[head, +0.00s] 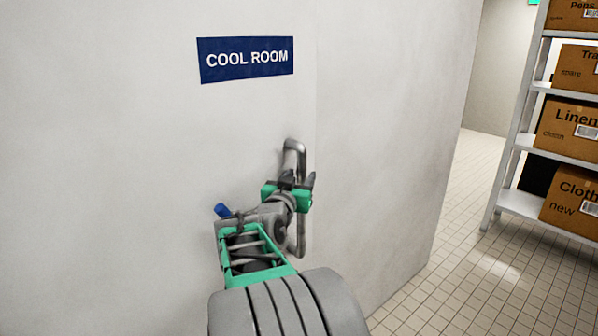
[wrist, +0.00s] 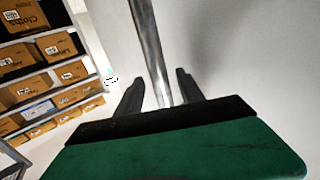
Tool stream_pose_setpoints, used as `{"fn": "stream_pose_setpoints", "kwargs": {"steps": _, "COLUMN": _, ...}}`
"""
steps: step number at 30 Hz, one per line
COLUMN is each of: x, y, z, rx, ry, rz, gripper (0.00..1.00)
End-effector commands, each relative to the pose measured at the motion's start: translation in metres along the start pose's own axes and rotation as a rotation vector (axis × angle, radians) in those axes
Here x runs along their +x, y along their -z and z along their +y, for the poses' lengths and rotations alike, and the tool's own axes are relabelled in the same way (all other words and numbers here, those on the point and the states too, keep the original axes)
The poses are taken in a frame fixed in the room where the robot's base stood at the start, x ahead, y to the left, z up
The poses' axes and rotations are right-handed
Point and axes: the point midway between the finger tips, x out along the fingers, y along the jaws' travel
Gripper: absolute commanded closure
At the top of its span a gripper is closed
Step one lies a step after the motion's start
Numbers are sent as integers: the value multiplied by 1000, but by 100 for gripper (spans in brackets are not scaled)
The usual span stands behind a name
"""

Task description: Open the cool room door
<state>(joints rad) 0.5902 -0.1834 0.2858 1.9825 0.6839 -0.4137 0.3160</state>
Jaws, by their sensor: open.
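The cool room door (head: 150,170) is a pale grey panel with a blue "COOL ROOM" sign (head: 246,59). It looks closed, flush with the wall to its right. A vertical metal bar handle (head: 301,160) stands near the door's right edge. My gripper (head: 294,181) is at the middle of the handle, and its green body hides part of the bar. In the wrist view the handle (wrist: 149,50) runs between the two dark fingers of my gripper (wrist: 160,90). The fingers are open, with a gap on each side of the bar.
A metal shelf rack (head: 520,125) with several labelled cardboard boxes (head: 568,127) stands at the right. It also shows at the left of the wrist view (wrist: 52,32). The tiled floor (head: 455,265) between the wall's corner and the rack is clear.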

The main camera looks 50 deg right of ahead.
Motion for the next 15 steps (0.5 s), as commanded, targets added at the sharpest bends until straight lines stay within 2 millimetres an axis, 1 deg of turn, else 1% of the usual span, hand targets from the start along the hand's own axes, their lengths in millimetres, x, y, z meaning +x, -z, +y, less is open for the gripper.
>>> {"fn": "stream_pose_setpoints", "kwargs": {"steps": 1, "x": 8, "y": 2, "z": 1, "rx": -1, "ry": -3, "rz": -1, "gripper": 55}}
{"fn": "stream_pose_setpoints", "kwargs": {"steps": 4, "x": 16, "y": 1, "z": -1, "rx": 0, "ry": 1, "rz": -1, "gripper": 55}}
{"fn": "stream_pose_setpoints", "kwargs": {"steps": 11, "x": 18, "y": 0, "z": -2, "rx": 0, "ry": 3, "rz": -1, "gripper": 55}}
{"fn": "stream_pose_setpoints", "kwargs": {"steps": 12, "x": 18, "y": 0, "z": -2, "rx": 0, "ry": 3, "rz": -1, "gripper": 56}}
{"fn": "stream_pose_setpoints", "kwargs": {"steps": 15, "x": 18, "y": 0, "z": -2, "rx": 0, "ry": 3, "rz": -1, "gripper": 64}}
